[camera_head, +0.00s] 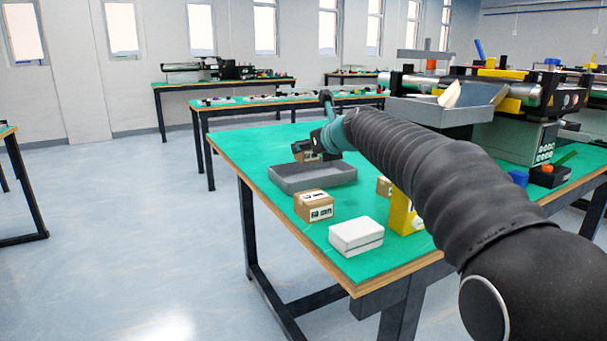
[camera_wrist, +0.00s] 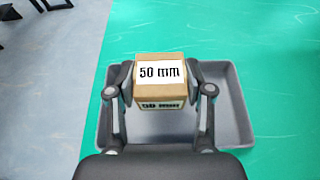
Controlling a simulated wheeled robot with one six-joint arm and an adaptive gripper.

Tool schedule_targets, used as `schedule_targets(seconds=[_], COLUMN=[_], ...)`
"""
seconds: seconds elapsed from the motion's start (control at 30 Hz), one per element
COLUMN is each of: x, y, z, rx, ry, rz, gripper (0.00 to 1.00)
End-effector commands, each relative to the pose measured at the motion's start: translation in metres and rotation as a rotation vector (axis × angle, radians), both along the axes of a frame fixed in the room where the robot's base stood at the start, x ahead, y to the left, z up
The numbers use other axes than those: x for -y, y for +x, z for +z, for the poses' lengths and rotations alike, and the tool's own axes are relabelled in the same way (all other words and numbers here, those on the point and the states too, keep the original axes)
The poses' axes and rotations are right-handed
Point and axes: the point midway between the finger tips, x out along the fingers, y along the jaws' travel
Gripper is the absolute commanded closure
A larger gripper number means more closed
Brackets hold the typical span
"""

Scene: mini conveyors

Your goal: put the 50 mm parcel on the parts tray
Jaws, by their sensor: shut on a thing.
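The 50 mm parcel (camera_wrist: 160,75) is a small brown box with white labels reading "50 mm". My gripper (camera_wrist: 161,84) is shut on it, one finger on each side. In the head view the parcel (camera_head: 302,156) shows partly behind my gripper (camera_head: 318,148), over the back of the tray. The parts tray (camera_head: 330,183) is a shallow grey open tray on the green table. In the wrist view the tray (camera_wrist: 235,110) lies below the parcel, with its visible floor bare. The parcel's underside and its exact height above the tray are hidden.
A larger brown parcel (camera_head: 314,206) stands just in front of the tray. A white box (camera_head: 356,236), a yellow object (camera_head: 400,210) and another brown parcel (camera_head: 384,187) stand nearby, the last partly hidden. A conveyor (camera_head: 525,92) stands at the back right.

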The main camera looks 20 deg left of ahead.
Motion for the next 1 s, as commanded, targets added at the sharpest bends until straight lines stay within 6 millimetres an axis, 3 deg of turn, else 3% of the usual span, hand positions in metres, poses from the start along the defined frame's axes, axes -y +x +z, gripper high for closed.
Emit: schedule_targets(seconds=[0.27, 0.53, 0.97, 1.0], x=[-0.009, -0.008, -0.008, -0.008], y=[-0.014, -0.014, -0.013, -0.013], z=[-0.014, -0.049, -0.053, -0.052], rx=[0.000, -0.001, 0.002, 0.001], ry=[0.000, 0.001, 0.000, -0.001], rz=[-0.001, 0.000, -0.001, -0.001], gripper=[0.86, 0.86, 0.86, 0.41])
